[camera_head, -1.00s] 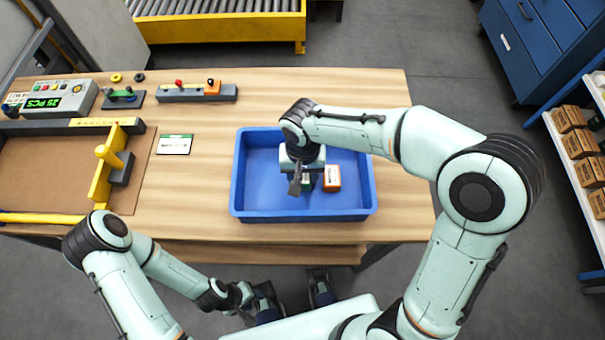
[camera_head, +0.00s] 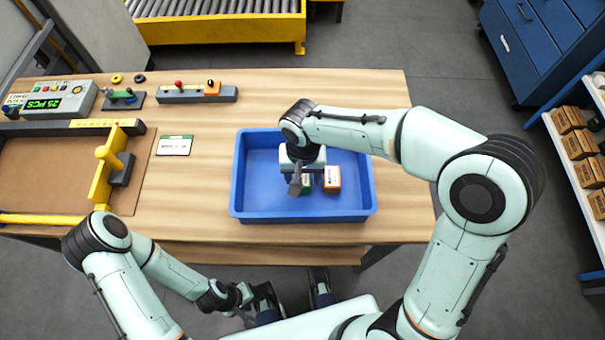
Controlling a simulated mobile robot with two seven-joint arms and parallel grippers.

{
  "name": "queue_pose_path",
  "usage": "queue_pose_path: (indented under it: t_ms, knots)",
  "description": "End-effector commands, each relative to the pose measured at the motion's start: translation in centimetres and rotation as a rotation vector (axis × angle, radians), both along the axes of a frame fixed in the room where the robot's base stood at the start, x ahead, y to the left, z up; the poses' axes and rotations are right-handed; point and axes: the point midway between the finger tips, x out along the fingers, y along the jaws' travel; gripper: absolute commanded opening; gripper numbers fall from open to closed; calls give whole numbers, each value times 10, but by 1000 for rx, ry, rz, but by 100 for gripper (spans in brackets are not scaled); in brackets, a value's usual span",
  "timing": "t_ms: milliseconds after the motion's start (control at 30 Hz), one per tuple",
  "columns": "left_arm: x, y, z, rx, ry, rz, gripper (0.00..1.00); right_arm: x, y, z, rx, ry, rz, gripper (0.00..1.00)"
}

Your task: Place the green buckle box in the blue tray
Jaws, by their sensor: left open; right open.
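The blue tray (camera_head: 240,212) stands on the wooden table near its front right. Inside it, right of centre, lie a small green box (camera_head: 307,181) and, just to its right, an orange and white box (camera_head: 332,178). My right gripper (camera_head: 302,186) points down into the tray, open, right at the green box. The gripper hides part of the green box, and I cannot tell whether the fingers touch it. My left gripper (camera_head: 262,300) is open and empty, low in front of the table, away from the tray.
A white and green card (camera_head: 174,145) lies left of the tray. A yellow stop fixture (camera_head: 103,172) and a counter box (camera_head: 58,98) stand at the left. A block with knobs (camera_head: 197,93) sits at the back. The table right of the tray is clear.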

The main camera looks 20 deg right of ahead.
Motion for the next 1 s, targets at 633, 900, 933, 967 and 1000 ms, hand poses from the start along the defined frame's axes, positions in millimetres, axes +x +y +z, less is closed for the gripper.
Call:
queue_pose_path:
  t_ms: [633,900,933,967,1000]
  knots:
    - [5,0,17,0,-6,0,43,0,0,109,1,0,1,57]
    - [5,0,17,0,-6,0,43,0,0,111,1,0,1,57]
    - [5,0,17,0,-6,0,43,0,0,111,1,0,1,57]
    - [5,0,17,0,-6,0,43,0,0,111,1,0,1,57]
    - [5,0,17,0,-6,0,43,0,0,111,0,0,1,57]
